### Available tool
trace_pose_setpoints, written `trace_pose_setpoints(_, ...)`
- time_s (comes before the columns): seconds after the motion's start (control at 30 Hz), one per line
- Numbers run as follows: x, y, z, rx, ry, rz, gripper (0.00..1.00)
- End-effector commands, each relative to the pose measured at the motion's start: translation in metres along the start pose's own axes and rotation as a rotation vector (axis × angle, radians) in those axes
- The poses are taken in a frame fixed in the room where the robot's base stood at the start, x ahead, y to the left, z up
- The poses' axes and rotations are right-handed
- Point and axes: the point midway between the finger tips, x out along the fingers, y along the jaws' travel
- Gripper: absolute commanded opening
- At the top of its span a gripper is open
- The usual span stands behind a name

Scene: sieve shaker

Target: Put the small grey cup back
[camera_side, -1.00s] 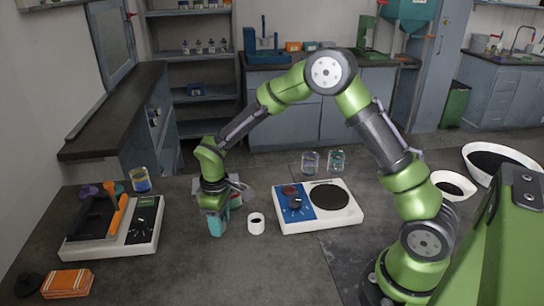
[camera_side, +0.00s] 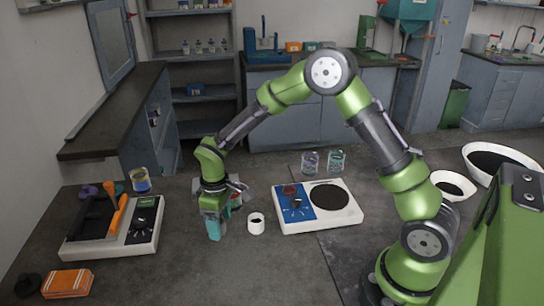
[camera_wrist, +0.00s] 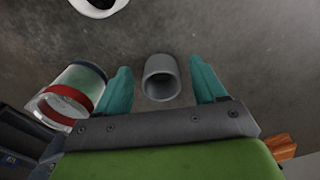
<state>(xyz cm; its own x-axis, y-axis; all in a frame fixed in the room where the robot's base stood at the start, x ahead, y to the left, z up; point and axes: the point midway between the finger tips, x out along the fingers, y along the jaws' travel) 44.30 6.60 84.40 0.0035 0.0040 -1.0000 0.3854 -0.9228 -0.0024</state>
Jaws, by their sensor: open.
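The small grey cup (camera_wrist: 161,77) shows in the wrist view, its open mouth facing the camera, on the dark bench. It lies between the two teal fingertips of my gripper (camera_wrist: 160,85), with a visible gap on each side. My gripper (camera_side: 214,227) is open and points down, low over the bench, left of the white cup in the side view. I cannot make out the grey cup in the side view; my gripper seems to hide it.
A white cup with dark contents (camera_side: 256,224) stands close right of my gripper. A glass beaker with a red band (camera_wrist: 70,95) is close beside the left finger in the wrist view. A white hotplate (camera_side: 318,205) is to the right; a device with an orange lever (camera_side: 112,230) is to the left.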

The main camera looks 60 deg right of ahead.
Motion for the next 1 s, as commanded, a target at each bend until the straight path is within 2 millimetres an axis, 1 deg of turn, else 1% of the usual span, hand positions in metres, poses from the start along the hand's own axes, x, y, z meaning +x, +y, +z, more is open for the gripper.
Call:
trace_pose_setpoints(0.3,-0.067,0.000,-0.001,0.001,0.006,0.002,0.70)
trace_pose_setpoints(0.4,-0.086,0.000,-0.001,0.001,0.005,0.002,0.70)
trace_pose_setpoints(0.5,-0.101,0.000,-0.001,0.001,0.004,0.002,0.70)
trace_pose_setpoints(0.67,-0.115,0.000,0.001,0.004,0.004,0.002,0.70)
trace_pose_setpoints(0.73,-0.124,-0.001,0.005,0.017,0.018,0.006,0.70)
trace_pose_setpoints(0.77,-0.130,-0.002,0.008,0.028,0.028,0.009,0.70)
trace_pose_setpoints(0.87,-0.155,-0.004,0.026,0.090,0.084,0.024,0.70)
trace_pose_setpoints(0.9,-0.167,-0.007,0.037,0.126,0.115,0.028,0.70)
trace_pose_setpoints(0.97,-0.184,-0.010,0.056,0.189,0.167,0.031,0.70)
trace_pose_setpoints(1.0,-0.195,-0.013,0.069,0.232,0.205,0.031,0.70)
